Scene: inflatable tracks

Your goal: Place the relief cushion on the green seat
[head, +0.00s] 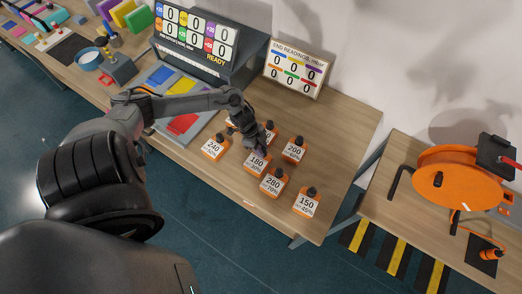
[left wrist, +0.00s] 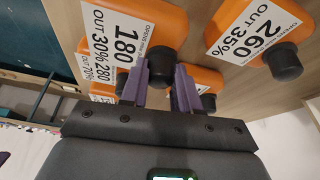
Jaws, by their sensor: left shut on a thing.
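Several orange relief cushions with black knobs and white labels stand on the wooden table. My left gripper (head: 259,151) is shut on the black knob of the 180 cushion (head: 257,163), which appears to rest on the table among the others. In the left wrist view, the purple fingers (left wrist: 160,88) flank the knob of this 180 cushion (left wrist: 125,35). A panel with blue, yellow and red patches (head: 183,123) lies left of the cushions, partly hidden by my left arm. I cannot clearly make out a green seat on it. My right gripper is not in view.
The 240 cushion (head: 215,147), 200 cushion (head: 293,150), 280 cushion (head: 273,183) and 150 cushion (head: 306,203) stand close around. A score display (head: 197,35) and a readings board (head: 297,68) stand behind. An orange reel (head: 455,180) is on the right table.

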